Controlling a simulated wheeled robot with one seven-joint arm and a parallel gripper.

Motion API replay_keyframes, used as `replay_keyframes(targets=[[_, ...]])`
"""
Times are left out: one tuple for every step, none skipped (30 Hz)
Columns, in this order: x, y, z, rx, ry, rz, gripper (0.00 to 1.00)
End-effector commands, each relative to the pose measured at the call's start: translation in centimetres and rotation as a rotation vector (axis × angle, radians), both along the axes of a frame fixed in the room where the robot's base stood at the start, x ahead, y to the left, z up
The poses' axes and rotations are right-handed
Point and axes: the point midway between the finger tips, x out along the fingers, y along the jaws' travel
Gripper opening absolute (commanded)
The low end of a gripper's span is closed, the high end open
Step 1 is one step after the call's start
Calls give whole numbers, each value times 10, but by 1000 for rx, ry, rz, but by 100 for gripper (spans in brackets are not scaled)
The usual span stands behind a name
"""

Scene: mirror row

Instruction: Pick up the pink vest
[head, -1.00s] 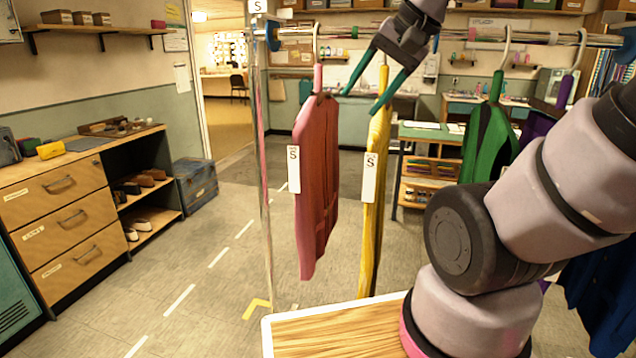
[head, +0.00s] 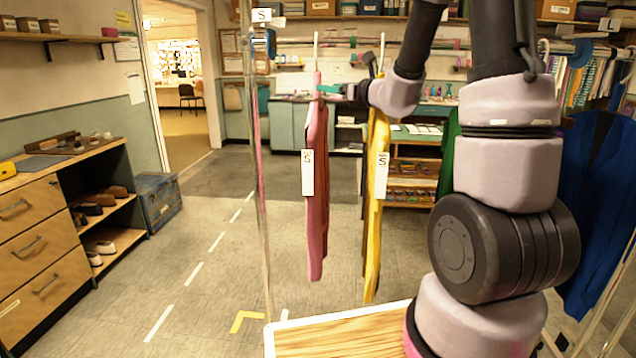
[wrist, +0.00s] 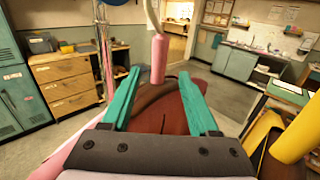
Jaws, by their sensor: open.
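The pink vest (head: 316,210) hangs on a hanger from the rail, with a white S tag on its edge. My gripper (head: 328,90) is at the height of the vest's top, by the hanger's neck, its fingers partly hidden by the wrist. In the wrist view my gripper (wrist: 160,76) is open, its two green fingers apart. The pink hanger neck (wrist: 158,60) shows between and just beyond the fingertips. The vest's reddish body (wrist: 155,117) lies below and between the fingers. I cannot tell whether they touch it.
A yellow garment (head: 376,215) with an S tag hangs close to the right. A green garment (head: 449,150) and a blue one (head: 597,200) hang further right. The rail post (head: 262,200) stands just left of the vest. A wooden tabletop (head: 335,338) is in front.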

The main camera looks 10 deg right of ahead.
Motion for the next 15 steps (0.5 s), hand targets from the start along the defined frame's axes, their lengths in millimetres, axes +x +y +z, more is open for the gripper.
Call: replay_keyframes(targets=[[8, 5, 0, 0, -1, 3, 61], [12, 8, 0, 0, 0, 3, 61], [18, 11, 0, 0, -1, 4, 61], [22, 13, 0, -1, 0, 4, 61], [26, 15, 0, -1, 0, 4, 61], [30, 17, 1, -1, 0, 4, 61], [33, 18, 1, -1, 0, 4, 61], [35, 19, 1, -1, 0, 4, 61], [37, 20, 1, -2, -1, 4, 61], [38, 21, 1, -2, -1, 4, 61], [40, 22, 1, -2, -1, 4, 61], [43, 23, 2, -2, -2, 4, 61], [46, 25, 2, -2, -2, 4, 61], [50, 27, 3, -2, -2, 4, 61], [56, 30, 4, -3, -1, 5, 61]])
